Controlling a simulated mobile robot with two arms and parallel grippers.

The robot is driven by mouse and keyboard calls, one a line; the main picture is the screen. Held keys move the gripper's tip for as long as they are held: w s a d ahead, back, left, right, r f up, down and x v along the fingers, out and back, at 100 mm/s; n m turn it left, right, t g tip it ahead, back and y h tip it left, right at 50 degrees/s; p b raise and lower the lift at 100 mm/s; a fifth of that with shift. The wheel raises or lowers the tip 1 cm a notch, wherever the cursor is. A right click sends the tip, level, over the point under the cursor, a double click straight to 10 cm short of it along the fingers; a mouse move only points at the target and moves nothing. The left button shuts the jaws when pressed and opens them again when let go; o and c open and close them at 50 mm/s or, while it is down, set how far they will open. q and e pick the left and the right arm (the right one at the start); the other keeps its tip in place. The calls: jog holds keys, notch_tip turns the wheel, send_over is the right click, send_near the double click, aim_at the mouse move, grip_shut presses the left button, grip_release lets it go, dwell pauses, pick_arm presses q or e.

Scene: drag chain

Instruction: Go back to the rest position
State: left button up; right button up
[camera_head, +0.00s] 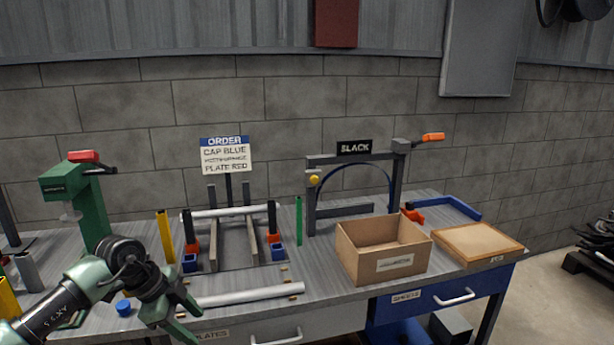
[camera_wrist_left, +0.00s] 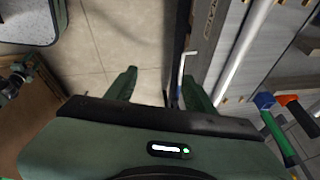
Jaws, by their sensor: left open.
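My left gripper (camera_head: 188,318) is at the front left edge of the workbench in the head view, its fingers spread and pointing down to the right. In the left wrist view the left gripper (camera_wrist_left: 158,90) has its two green fingers apart with nothing between them. Tiled floor and the bench's front edge show beyond them. My right gripper does not show in the head view, and I cannot make it out in the left wrist view.
The workbench (camera_head: 335,265) holds a green press (camera_head: 90,205), a blue cap (camera_head: 124,307), a metal rod (camera_head: 245,296), a frame with a rod across it, a cardboard box (camera_head: 350,262) and a wooden tray (camera_head: 478,243). A drawer handle (camera_head: 277,338) sticks out near my left gripper.

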pick_arm(q)
jog(key=d+f+t+h, duration=0.3)
jog(key=d+f+h, duration=0.6)
jog(key=d+f, duration=0.3)
jog(key=s+a+f+n+t+y, duration=0.2)
jog(key=f+n, duration=0.1)
jog(key=f, duration=0.4)
jog(key=s+a+f+n+t+y, duration=0.2)
jog(key=a+f+n+y, duration=0.15)
jog(key=f, duration=0.35)
jog(key=s+a+f+n+t+y, duration=0.2)
jog(key=f+n, duration=0.2)
jog(key=f, duration=0.3)
jog(key=s+a+f+n+g+y, duration=0.1)
jog(key=s+a+f+g+y, duration=0.1)
jog(key=s+f, duration=0.65)
jog(key=s+a+f+n+g+y, duration=0.2)
jog(key=s+f, duration=0.6)
jog(key=s, duration=0.1)
jog(key=s+f+g, duration=0.3)
jog(key=s+f, duration=0.1)
jog(key=s, duration=1.1)
jog(key=s+d+f+n+g+y, duration=0.1)
jog(key=s+f+g, duration=0.2)
jog(key=s, duration=1.1)
jog(key=shift+s+f+g, duration=0.3)
jog(key=shift+s+f, duration=0.05)
jog(key=shift+f, duration=0.6)
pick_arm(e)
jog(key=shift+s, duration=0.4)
